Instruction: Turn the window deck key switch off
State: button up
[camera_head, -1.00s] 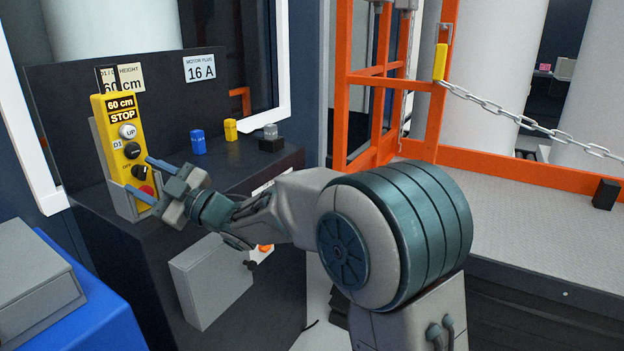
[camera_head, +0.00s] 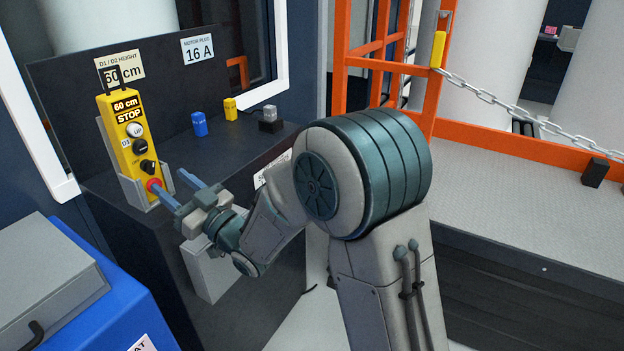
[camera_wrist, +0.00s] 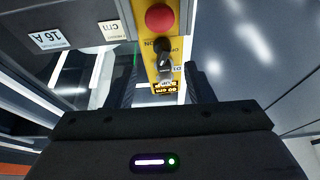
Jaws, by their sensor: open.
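The yellow control box (camera_head: 125,150) stands upright in a grey holder on the dark deck. It carries a 60 cm display, a STOP label, an UP button, a second black button, a black key switch (camera_head: 148,166) and a red button (camera_head: 153,184). The key switch also shows in the wrist view (camera_wrist: 162,46), upside down, between the red button and the display. Which way its key points I cannot tell. My gripper (camera_head: 173,186) is open and empty. Its fingers point at the lower part of the box, in front of the red button and below the key switch.
A blue plug (camera_head: 199,124), a yellow plug (camera_head: 230,109) and a grey plug in a black socket (camera_head: 270,119) stand on the deck. A grey case (camera_head: 45,290) on a blue box is at lower left. An orange frame (camera_head: 386,66) with a chain stands at right.

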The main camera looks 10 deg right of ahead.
jog(key=v, duration=0.9)
jog(key=w+d+r+m+h+p, duration=0.35)
jog(key=d+h+p, duration=0.35)
jog(key=d+h, duration=0.3)
jog(key=s+d+r+m+g+h+p, duration=0.2)
jog(key=s+d+m+g+h+p, duration=0.1)
jog(key=d, duration=0.6)
jog(key=shift+s+d+g+h+p, duration=0.25)
jog(key=shift+s+g+h+p, duration=0.75)
jog(key=shift+h, duration=0.4)
jog(key=shift+r+m, duration=0.15)
jog(key=shift+m, duration=0.1)
